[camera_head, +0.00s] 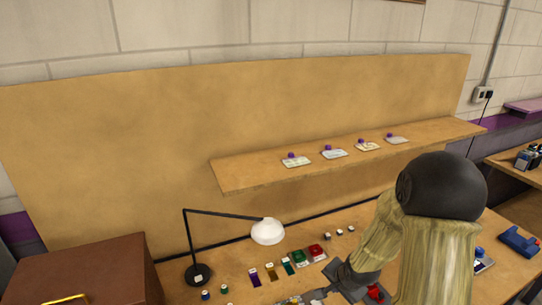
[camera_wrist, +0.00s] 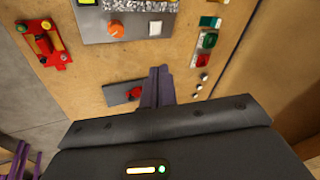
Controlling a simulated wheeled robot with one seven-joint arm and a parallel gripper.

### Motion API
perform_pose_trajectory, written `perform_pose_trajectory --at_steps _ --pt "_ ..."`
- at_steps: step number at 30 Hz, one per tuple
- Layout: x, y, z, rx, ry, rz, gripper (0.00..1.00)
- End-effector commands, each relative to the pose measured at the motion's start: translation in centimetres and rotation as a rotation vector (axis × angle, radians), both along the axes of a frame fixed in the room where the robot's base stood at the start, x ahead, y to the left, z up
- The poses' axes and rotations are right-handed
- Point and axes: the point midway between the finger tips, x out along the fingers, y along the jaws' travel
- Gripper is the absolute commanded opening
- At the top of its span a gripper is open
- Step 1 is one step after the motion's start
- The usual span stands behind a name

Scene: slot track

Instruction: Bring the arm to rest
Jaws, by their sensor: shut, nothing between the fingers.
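My arm comes in at the lower right of the head view, with a dark rounded joint and pale streaked links bent down over the workbench (camera_head: 235,285). In the wrist view my gripper (camera_wrist: 158,80) shows as two purple fingers pressed together, with nothing between them. Its tips are beside a dark plate with a red part (camera_wrist: 124,93), and I cannot tell how far above the bench they are. My arm hides part of the bench in the head view.
A desk lamp (camera_head: 267,231) stands left of my arm, near a brown box (camera_head: 85,272). A shelf (camera_head: 240,174) above holds several cards with purple knobs. A grey panel with an orange knob (camera_wrist: 115,28) and a red device (camera_wrist: 45,44) lie near my gripper.

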Motion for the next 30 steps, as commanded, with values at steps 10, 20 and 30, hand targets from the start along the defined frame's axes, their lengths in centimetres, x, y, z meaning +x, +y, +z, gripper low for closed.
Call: perform_pose_trajectory --at_steps 10,20,30 --pt "-7.9 1.0 7.2 -0.287 0.096 0.455 0.00" --pt "-14.3 2.6 10.5 -0.358 0.153 0.794 0.00" --pt "-14.6 2.6 10.5 -0.359 0.156 0.810 0.00"
